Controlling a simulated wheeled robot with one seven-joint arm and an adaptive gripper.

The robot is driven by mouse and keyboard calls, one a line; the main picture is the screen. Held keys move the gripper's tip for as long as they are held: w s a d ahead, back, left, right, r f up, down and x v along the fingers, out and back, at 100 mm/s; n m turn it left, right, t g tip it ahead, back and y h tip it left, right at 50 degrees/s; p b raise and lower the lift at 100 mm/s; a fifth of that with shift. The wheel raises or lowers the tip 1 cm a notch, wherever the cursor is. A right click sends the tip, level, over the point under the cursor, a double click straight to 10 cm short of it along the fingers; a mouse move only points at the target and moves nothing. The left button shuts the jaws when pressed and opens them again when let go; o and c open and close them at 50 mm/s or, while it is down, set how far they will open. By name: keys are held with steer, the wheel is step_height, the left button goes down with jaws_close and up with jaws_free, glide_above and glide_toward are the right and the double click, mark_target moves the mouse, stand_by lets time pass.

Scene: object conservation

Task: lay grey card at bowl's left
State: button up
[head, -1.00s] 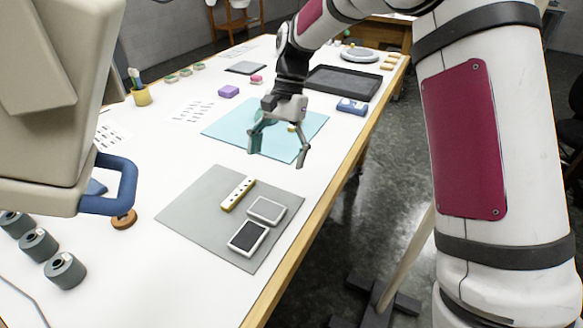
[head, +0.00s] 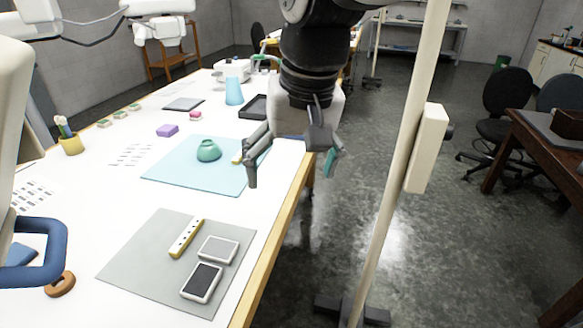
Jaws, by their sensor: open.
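The green bowl (head: 208,151) stands on the light blue mat (head: 195,181). A light grey card with a white border (head: 218,250) lies on the nearer grey mat (head: 130,268). A darker one with the same kind of border (head: 201,283) lies just in front of it. I cannot tell for sure which one is the grey card. My gripper (head: 292,168) is open and empty, its fingers pointing down near the table's right edge. It is right of the bowl and beyond the cards, apart from both.
A yellow-edged bar with dark dots (head: 186,238) lies beside the cards. A small yellow block (head: 237,158) is right of the bowl, near my left finger. A pale upright pole (head: 398,165) stands right of the table.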

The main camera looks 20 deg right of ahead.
steer(key=s+d+n+t, duration=0.2)
steer(key=s+d, duration=0.1)
steer(key=s, duration=0.6)
steer(key=shift+f+t, duration=0.35)
steer(key=shift+t, duration=0.05)
steer(key=shift+o, duration=0.4)
steer(key=shift+s+d, duration=0.15)
steer(key=n+g+h+p, duration=0.2)
steer(key=n+g+p, duration=0.2)
steer(key=n, duration=2.5)
glide_above(218, 248)
step_height(218, 248, down, 20)
steer(key=shift+s+f, duration=0.1)
steer(key=shift+s, duration=0.05)
steer(key=shift+f+p, duration=0.35)
steer(key=shift+f, duration=2.15)
steer(key=c, duration=1.3)
